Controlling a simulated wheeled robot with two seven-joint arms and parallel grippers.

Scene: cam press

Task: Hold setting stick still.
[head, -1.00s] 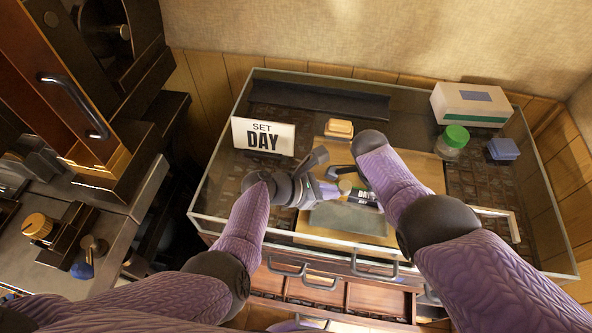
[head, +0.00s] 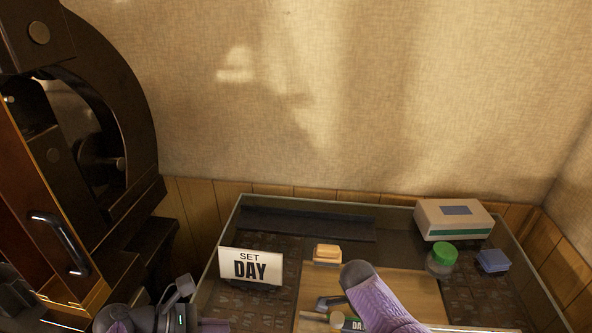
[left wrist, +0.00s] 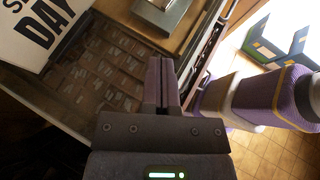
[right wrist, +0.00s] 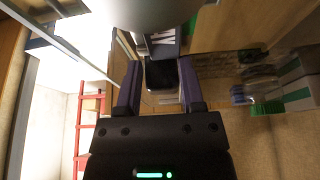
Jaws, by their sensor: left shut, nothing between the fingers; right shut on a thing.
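The setting stick (head: 356,325) shows at the bottom edge of the head view as a dark piece with pale letters reading "DA". It is cut off by the frame and partly covered by my right arm. My right gripper (right wrist: 160,80) is shut on a dark part of it (right wrist: 162,75) in the right wrist view. In the head view that gripper is mostly hidden by its own arm. My left gripper (head: 184,284) is at the bottom left of the head view, left of the "SET DAY" card and apart from the stick. Its fingers (left wrist: 160,75) are together and empty.
The "SET DAY" card (head: 250,266) stands in the glass-walled case of type. Nearby are a yellow block (head: 326,253), a green-lidded jar (head: 441,258), a blue block (head: 493,261) and a white-green box (head: 454,219). The dark press (head: 120,130) stands at left.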

